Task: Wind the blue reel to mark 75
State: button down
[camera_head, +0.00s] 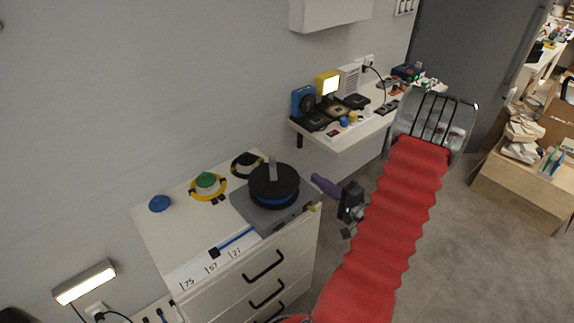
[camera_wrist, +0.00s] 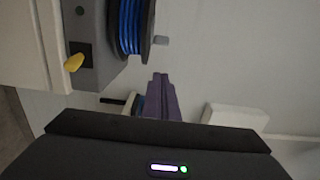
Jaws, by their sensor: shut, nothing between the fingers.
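The blue reel (camera_head: 275,190) is a black spool with blue cord, on a grey base (camera_head: 246,207) on the white cabinet. A grey upright peg (camera_head: 272,168) stands on its top. Blue cord runs out to a black end piece (camera_head: 213,253), which lies near mark 57 (camera_head: 213,268); mark 75 (camera_head: 188,284) is further left. A yellow lever (camera_head: 313,208) sticks out of the base's side. My gripper (camera_head: 316,180) is shut and empty, right of the reel and apart from it. The wrist view shows its purple fingers (camera_wrist: 160,97), the reel (camera_wrist: 130,28) and the lever (camera_wrist: 74,62).
A shelf (camera_head: 345,137) with devices is on the wall at the back. Drawer handles (camera_head: 263,266) protrude in front.

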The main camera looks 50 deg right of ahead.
aim_at(286, 172)
jog(key=w, duration=1)
jog(key=shift+d, duration=0.3)
jog(key=shift+w+a, duration=0.95)
jog(key=shift+w, duration=0.25)
jog(key=shift+w+a, duration=0.3)
